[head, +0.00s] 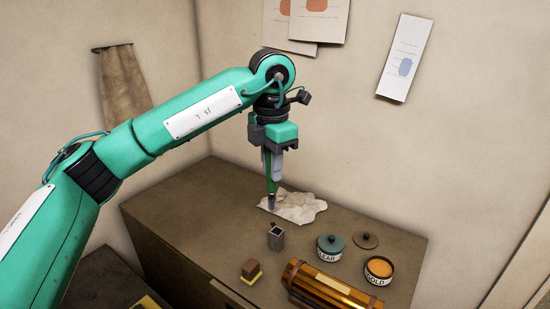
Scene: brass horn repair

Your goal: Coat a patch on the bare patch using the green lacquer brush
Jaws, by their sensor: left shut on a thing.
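My left gripper (273,158) points down at the back of the brown bench and is shut on the green lacquer brush (271,186). The brush hangs upright with its dark tip low, in front of the left edge of a crumpled pale cloth (300,207); I cannot tell whether it touches anything. A shiny brass tube, part of the horn (306,288), lies at the bench front, cut off by the frame's lower edge. A paler area (327,282) shows on its top; I cannot tell whether it is the bare patch. My right gripper is out of view.
A jar marked CLEAR (329,248) has a green lid on. An open GOLD jar (378,270) holds amber liquid, with a loose brown lid (367,240) behind it. A small grey metal holder (276,238) and a brown-and-yellow block (250,271) stand left of them. Walls close the back.

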